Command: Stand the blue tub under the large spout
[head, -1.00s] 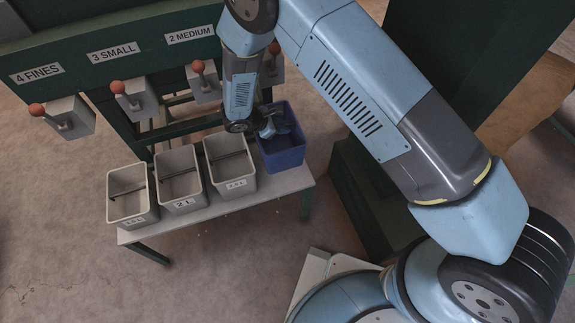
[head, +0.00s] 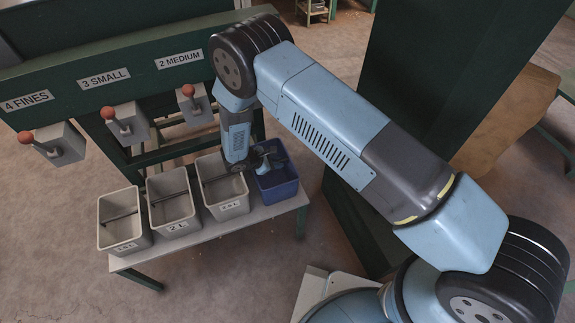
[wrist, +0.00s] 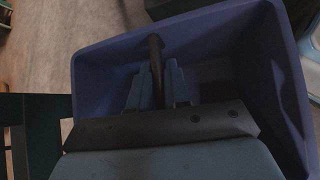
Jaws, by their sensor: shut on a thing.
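The blue tub (head: 279,191) is upright at the right end of the low bench, beside the row of grey tubs. I cannot tell whether its base touches the bench top. My gripper (head: 264,166) reaches down into the tub. In the wrist view my gripper (wrist: 155,88) is shut on the dark bar across the inside of the blue tub (wrist: 255,75). The large spout is hidden behind my arm; only the signs for fines, small and medium can be read.
Three grey tubs (head: 221,206) stand on the grey bench (head: 190,240), the rightmost close to the blue tub. Red-knobbed spouts (head: 127,122) hang from the green beam (head: 130,70) above. A dark green post (head: 420,70) stands right of the bench.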

